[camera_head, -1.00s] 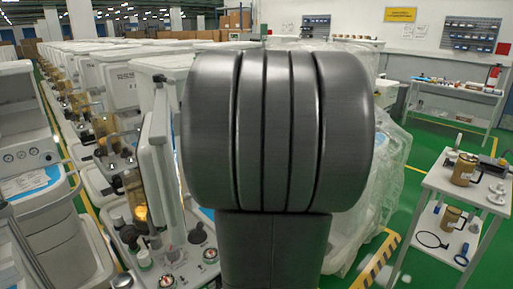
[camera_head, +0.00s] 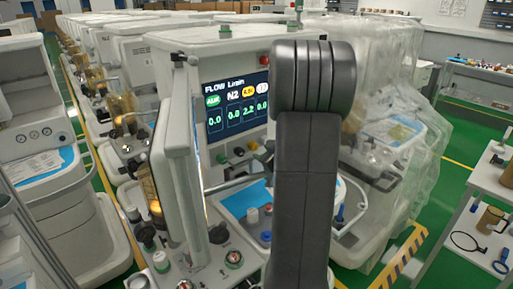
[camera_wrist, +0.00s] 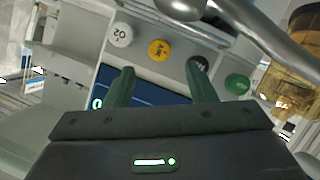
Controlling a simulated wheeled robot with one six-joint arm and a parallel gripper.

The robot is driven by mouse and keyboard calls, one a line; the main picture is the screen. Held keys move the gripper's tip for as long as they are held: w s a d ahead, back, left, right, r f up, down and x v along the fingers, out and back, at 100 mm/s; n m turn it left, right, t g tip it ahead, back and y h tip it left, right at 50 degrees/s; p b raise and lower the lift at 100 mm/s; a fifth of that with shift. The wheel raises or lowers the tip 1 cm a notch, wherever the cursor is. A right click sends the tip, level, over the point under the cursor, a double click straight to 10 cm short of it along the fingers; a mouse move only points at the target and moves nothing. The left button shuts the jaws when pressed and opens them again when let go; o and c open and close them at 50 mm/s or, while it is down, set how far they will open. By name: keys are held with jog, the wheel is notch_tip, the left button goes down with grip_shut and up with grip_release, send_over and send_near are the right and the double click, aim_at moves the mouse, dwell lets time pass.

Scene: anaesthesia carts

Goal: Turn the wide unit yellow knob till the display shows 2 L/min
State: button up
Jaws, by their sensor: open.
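The wide unit's yellow knob (camera_wrist: 159,50) shows in the wrist view, in a row between a white knob (camera_wrist: 120,35) and a dark knob (camera_wrist: 199,63). My gripper (camera_wrist: 161,68) is open and empty. Its two fingertips point toward the yellow knob, one to each side, and appear short of it; the exact gap is unclear. In the head view the lit display (camera_head: 237,104) reads FLOW L/min, with 2.2 under the yellow label and 0.0 in the other columns. The small yellow knob (camera_head: 253,146) also shows below it.
A green knob (camera_wrist: 238,84) ends the row in the wrist view. A curved metal tube (camera_wrist: 250,25) crosses close above the knobs. In the head view, a tall white panel (camera_head: 180,150) stands left of the display, and plastic-wrapped units (camera_head: 385,120) stand right.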

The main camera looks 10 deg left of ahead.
aim_at(255, 147)
jog(key=x, duration=0.7)
jog(key=shift+p, duration=0.3)
jog(key=shift+s, duration=0.1)
jog(key=shift+c, duration=0.4)
jog(key=c, duration=0.9)
jog(key=shift+r+g+p, duration=0.3)
jog(key=shift+p, duration=0.65)
jog(key=shift+f+m+p, duration=0.2)
jog(key=shift+m+p, duration=0.3)
jog(key=shift+p, duration=0.05)
jog(key=o, duration=1)
